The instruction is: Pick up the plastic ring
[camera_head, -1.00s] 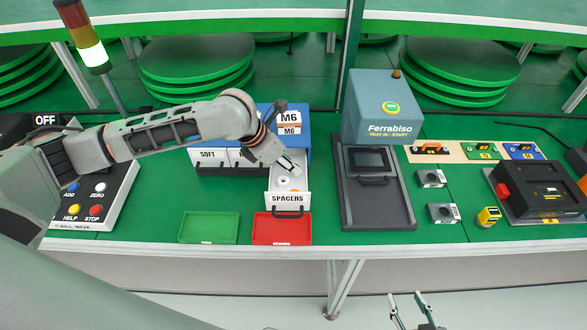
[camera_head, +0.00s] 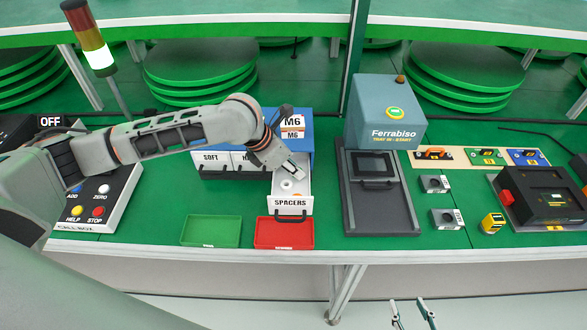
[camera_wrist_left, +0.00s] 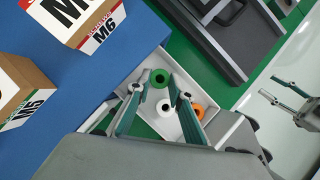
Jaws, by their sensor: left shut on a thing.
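The open spacer drawer (camera_head: 290,205), labelled SPACERS, holds several plastic rings. A white ring (camera_head: 286,184) and an orange ring (camera_head: 298,195) lie in it; the left wrist view also shows a green ring (camera_wrist_left: 159,78), the white ring (camera_wrist_left: 167,107) and the orange ring (camera_wrist_left: 198,111). My left gripper (camera_head: 300,172) reaches into the drawer from the left. Its fingertips (camera_wrist_left: 158,80) are on both sides of the green ring and shut on it. The head view hides that ring. My right gripper (camera_head: 412,312) is open and empty below the table's front edge.
The blue cabinet with M6 boxes (camera_head: 292,127) stands right behind the drawer. A green tray (camera_head: 211,231) and a red tray (camera_head: 284,233) sit in front. The Ferrabiso machine (camera_head: 385,110) and its dark base (camera_head: 375,215) stand close on the right.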

